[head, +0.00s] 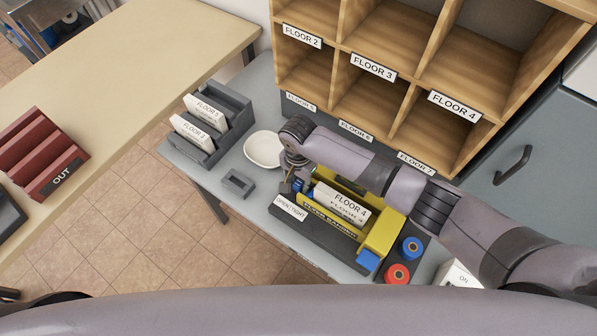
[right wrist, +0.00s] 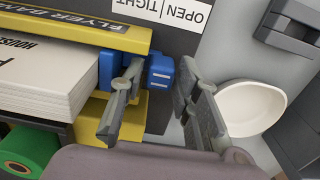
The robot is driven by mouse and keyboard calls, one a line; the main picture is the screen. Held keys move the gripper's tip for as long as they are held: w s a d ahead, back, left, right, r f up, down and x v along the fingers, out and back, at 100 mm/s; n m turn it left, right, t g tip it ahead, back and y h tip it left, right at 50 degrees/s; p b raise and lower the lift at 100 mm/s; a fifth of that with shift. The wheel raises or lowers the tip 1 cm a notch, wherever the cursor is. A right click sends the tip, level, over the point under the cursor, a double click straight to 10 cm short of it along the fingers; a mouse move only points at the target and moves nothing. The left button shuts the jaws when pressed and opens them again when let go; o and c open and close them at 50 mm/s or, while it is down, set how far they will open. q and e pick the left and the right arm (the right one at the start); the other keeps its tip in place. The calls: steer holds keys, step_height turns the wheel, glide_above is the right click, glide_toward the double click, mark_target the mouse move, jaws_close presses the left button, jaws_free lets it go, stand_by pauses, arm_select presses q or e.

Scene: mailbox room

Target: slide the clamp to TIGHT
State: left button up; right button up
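The flyer bander (head: 328,221) is a dark and yellow device on the grey counter, and it also shows in the right wrist view (right wrist: 85,28). A stack of white flyers (head: 342,204) labelled FLOOR 4 sits in it. The OPEN/TIGHT label (head: 290,207) is at its left end. The blue clamp (right wrist: 160,72) shows near that label in the right wrist view, with another blue part against the stack. My right gripper (right wrist: 160,105) is open, one finger in front of the blue parts and the other to their right. Contact cannot be told. My left gripper is not in view.
A white dish (head: 264,149) and a grey holder with flyers (head: 222,116) stand left of the bander. A small grey tray (head: 237,183) lies in front of the dish. Blue (head: 411,247) and red (head: 397,273) rolls stand to the right. Wooden cubbies (head: 390,45) rise behind.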

mark_target(298, 183)
step_height(298, 183, up, 11)
steer(key=shift+r, duration=0.2)
stand_by(0.6)
